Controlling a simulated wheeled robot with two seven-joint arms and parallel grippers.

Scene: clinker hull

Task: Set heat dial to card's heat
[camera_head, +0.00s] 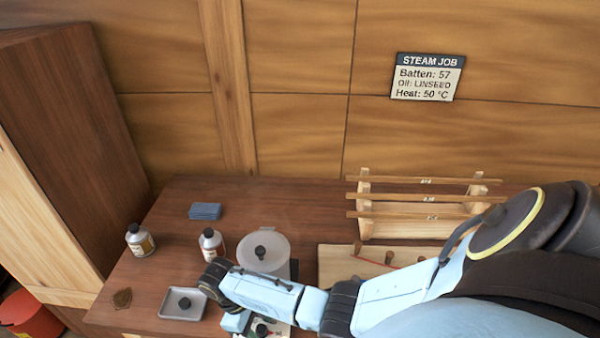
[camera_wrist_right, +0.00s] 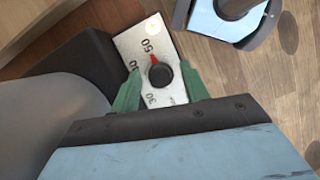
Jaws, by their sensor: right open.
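The heat dial is a black knob (camera_wrist_right: 161,77) with a red pointer on a pale plate (camera_wrist_right: 130,43) marked 30 to 50. The red pointer lines up with the 50 mark. My right gripper (camera_wrist_right: 160,75) is open, its green fingers on either side of the knob; whether they touch it I cannot tell. In the head view my right arm reaches across the bench and partly hides the dial area. The card (camera_head: 427,77) on the wall reads STEAM JOB, Batten: 57, Oil: LINSEED, Heat: 50 °C. My left gripper is not seen.
A round lidded pot (camera_head: 263,249) stands behind my right forearm. Two bottles (camera_head: 140,241) (camera_head: 211,243), a blue block (camera_head: 205,211) and a small grey tray (camera_head: 182,304) are on the bench. A wooden batten rack (camera_head: 365,228) stands at the back right. A red bucket (camera_head: 30,315) is at lower left.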

